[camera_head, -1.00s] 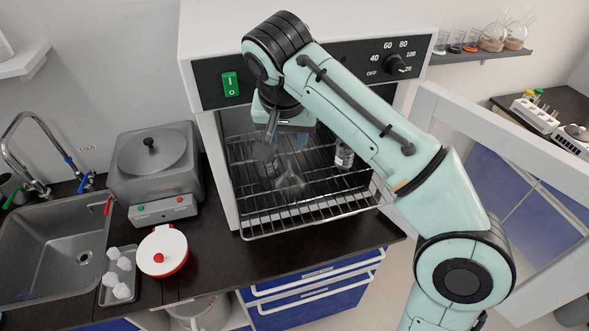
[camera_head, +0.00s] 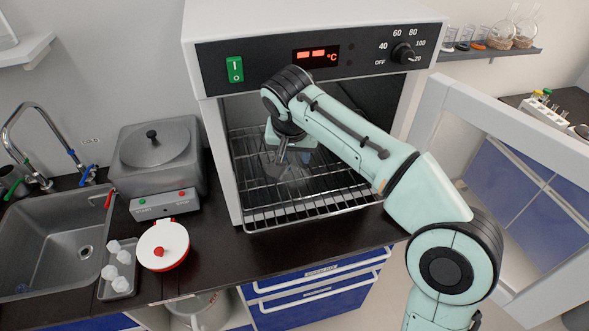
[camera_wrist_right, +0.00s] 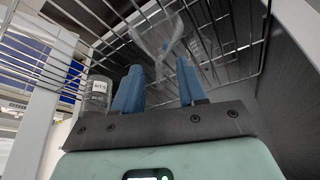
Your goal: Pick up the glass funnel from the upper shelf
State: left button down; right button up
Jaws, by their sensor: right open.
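A clear glass funnel (camera_head: 296,173) is on the wire shelf (camera_head: 262,214) inside the open oven, faint against the dark interior. My right gripper (camera_head: 280,157) is inside the oven, just behind the funnel in the head view. In the right wrist view the two blue fingers (camera_wrist_right: 158,68) are apart with nothing between them. The funnel's transparent outline (camera_wrist_right: 160,38) is just beyond the fingertips, apart from them as far as I can tell. My left gripper is not in view.
The oven (camera_head: 215,60) has side walls and a top close around my right arm. A labelled glass bottle (camera_wrist_right: 97,95) stands left of the fingers in the wrist view. The open oven door (camera_head: 500,150) is at the right. A sink (camera_head: 60,240) is at left.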

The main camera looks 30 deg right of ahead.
grip_shut()
jog(key=shift+a, duration=0.1)
dwell(0.3)
